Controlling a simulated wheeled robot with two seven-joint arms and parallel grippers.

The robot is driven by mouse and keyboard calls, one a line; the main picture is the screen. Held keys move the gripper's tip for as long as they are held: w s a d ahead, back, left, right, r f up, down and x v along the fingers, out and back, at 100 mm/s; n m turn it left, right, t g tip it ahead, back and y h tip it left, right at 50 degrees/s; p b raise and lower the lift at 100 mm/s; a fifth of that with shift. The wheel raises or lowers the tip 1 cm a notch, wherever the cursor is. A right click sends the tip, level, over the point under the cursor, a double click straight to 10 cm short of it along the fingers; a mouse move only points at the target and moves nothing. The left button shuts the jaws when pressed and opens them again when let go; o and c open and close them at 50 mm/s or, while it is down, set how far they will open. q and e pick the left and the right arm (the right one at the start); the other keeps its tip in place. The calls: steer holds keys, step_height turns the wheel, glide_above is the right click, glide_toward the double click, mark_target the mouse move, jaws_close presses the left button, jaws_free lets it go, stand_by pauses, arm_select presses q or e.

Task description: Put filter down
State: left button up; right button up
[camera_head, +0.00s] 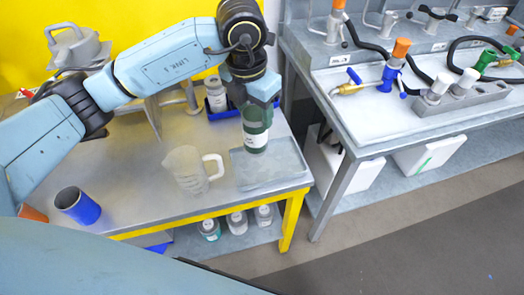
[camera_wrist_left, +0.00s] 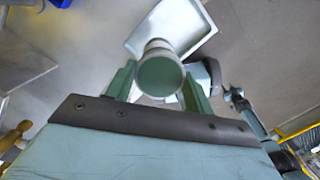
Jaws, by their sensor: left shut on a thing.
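The filter (camera_head: 255,136) is a dark green cylinder with a pale band around its lower part. My left gripper (camera_head: 257,112) points down and is shut on its upper part. The filter is upright, over the back left part of a shallow grey tray (camera_head: 285,172) on the workbench. I cannot tell whether its bottom touches the tray. In the left wrist view the filter's round green top (camera_wrist_left: 160,77) sits between the two fingers of the left gripper (camera_wrist_left: 160,88), with the tray (camera_wrist_left: 196,22) beyond it. My right gripper is out of view.
A clear jug (camera_head: 186,170) stands left of the tray, its handle close to the tray's edge. A blue cup (camera_head: 77,205) is farther left. A bottle (camera_head: 216,95) stands behind the jug. Another bench (camera_head: 355,133) with hoses and valves is at right. The tray's front is bare.

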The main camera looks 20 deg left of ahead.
mark_target(255, 136)
arm_select(q)
step_height(255, 136, down, 8)
steer(key=shift+r, duration=0.1)
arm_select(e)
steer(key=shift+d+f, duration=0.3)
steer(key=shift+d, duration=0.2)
arm_select(q)
steer(key=shift+f+b, duration=0.2)
steer(key=shift+b, duration=0.15)
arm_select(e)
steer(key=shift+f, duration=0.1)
arm_select(q)
steer(key=shift+f, duration=0.15)
steer(key=o, duration=1)
steer(key=shift+o, duration=1.2)
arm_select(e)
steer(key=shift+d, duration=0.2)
